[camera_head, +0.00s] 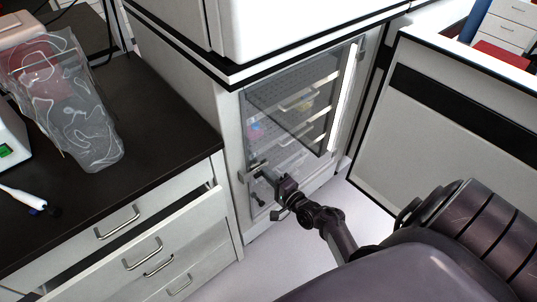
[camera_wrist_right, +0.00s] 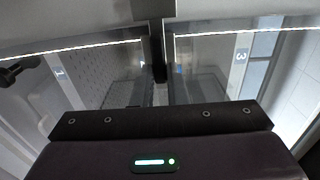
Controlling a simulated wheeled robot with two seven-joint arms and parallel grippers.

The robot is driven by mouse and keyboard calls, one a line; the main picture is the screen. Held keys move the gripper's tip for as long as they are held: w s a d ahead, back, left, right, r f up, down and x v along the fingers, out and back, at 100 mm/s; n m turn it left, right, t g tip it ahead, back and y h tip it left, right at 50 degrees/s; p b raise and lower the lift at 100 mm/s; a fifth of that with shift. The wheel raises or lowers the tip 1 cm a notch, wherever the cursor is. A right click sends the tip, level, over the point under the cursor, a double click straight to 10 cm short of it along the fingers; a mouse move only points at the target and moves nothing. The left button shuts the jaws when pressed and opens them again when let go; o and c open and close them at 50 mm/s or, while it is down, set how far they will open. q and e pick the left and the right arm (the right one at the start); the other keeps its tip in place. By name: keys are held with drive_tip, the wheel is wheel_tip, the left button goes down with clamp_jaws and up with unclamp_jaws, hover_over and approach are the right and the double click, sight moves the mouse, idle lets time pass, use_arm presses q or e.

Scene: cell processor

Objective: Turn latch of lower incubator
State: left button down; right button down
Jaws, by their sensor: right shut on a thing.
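The lower incubator (camera_head: 235,155) stands under a white unit in the head view. Its glass door (camera_head: 290,115) shows shelves behind it. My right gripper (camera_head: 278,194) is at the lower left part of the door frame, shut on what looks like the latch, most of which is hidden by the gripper. A small pale fitting (camera_head: 253,172) shows on the frame just left of the gripper. In the right wrist view, a dark upright part (camera_wrist_right: 158,65) stands between glass panes in front of my gripper body; the fingertips are not clear. My left gripper is not in view.
A dark-topped bench (camera_head: 150,115) with drawers stands at left; one drawer (camera_head: 150,240) is partly pulled out. A clear bag (camera_head: 75,120) and a pipette (camera_head: 25,200) lie on it. A white panel with a black band (camera_head: 445,125) stands at right. Floor shows between.

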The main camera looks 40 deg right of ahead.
idle(0.3)
drive_tip(key=c, duration=1.4)
unclamp_jaws()
drive_tip(key=shift+c, duration=0.2)
drive_tip(key=shift+s, duration=0.1)
drive_tip(key=s, duration=0.7)
drive_tip(key=shift+s+d, duration=0.3)
drive_tip(key=shift+d, duration=0.05)
